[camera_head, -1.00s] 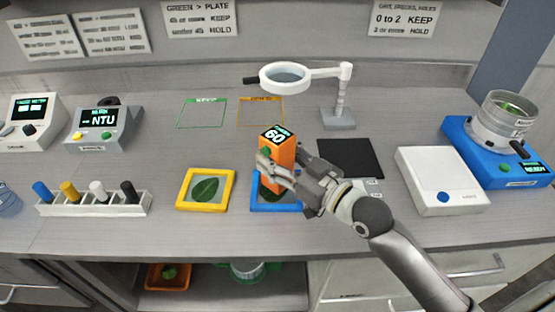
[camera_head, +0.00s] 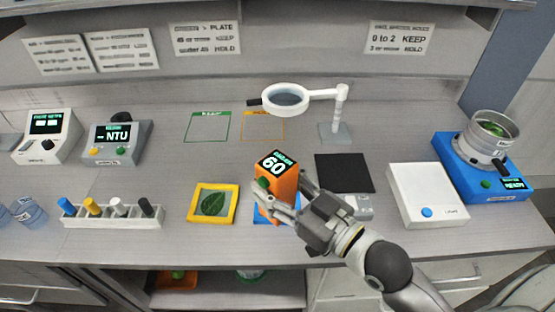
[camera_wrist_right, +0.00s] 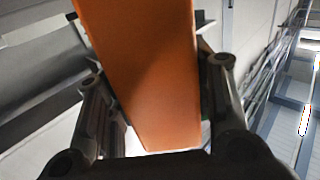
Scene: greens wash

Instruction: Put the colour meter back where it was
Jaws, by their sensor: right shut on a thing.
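The colour meter (camera_head: 279,187) is an orange block with a dark top display reading 60 and a green button. My right gripper (camera_head: 277,203) is shut on it and holds it upright, in front of the blue-framed tile (camera_head: 262,220), which it mostly hides. Whether the meter touches the tile I cannot tell. In the right wrist view the orange body of the meter (camera_wrist_right: 145,70) fills the space between the fingers (camera_wrist_right: 160,110). My left gripper is not in view.
A yellow-framed leaf tile (camera_head: 233,205) lies to the left. A black mat (camera_head: 343,172) and a white box (camera_head: 428,195) lie to the right. A magnifier lamp (camera_head: 338,125) stands behind. Green (camera_head: 207,141) and orange (camera_head: 263,139) outlined areas are empty.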

